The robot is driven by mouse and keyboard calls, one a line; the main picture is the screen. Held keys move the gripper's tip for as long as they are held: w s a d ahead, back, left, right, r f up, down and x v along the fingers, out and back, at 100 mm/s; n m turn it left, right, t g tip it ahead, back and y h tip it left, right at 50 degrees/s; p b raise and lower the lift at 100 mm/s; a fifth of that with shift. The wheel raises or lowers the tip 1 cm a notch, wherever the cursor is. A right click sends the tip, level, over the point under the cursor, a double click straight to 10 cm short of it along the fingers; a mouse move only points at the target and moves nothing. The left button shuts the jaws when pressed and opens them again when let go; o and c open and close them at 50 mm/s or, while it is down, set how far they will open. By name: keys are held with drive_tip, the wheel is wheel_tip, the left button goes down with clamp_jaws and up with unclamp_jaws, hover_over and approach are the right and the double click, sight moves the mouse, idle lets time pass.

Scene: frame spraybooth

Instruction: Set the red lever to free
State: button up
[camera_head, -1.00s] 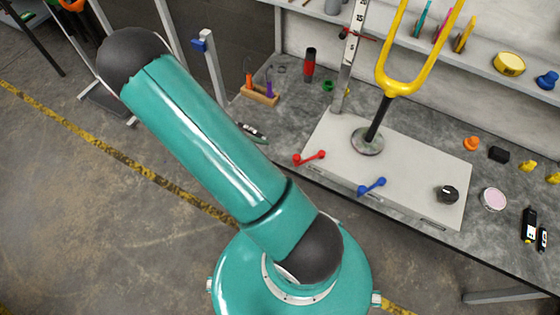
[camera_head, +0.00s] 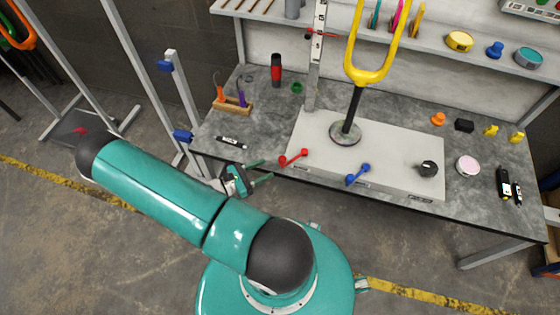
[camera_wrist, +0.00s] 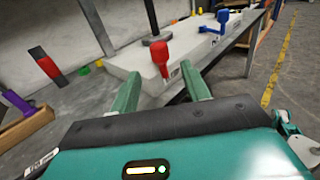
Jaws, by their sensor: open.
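The red lever (camera_head: 293,158) is on the front left edge of a pale grey panel (camera_head: 400,160) on the bench, its bar lying roughly sideways. In the wrist view the red lever (camera_wrist: 162,56) stands ahead, between and beyond the fingertips. My gripper (camera_head: 262,171) is open and empty, just left of the red lever and apart from it. In the wrist view my gripper's two green fingers (camera_wrist: 163,92) are spread wide. Small label text near the lever is too small to read.
A blue lever (camera_head: 358,174) and a black knob (camera_head: 428,169) are on the same panel. A yellow fork on a black post (camera_head: 352,112) rises behind. A marker (camera_head: 232,142) and a wooden tool holder (camera_head: 233,106) lie to the left. Open floor lies in front of the bench.

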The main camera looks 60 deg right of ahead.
sight(283, 161)
drive_tip(key=x, duration=0.8)
drive_tip(key=shift+s, duration=0.1)
clamp_jaws()
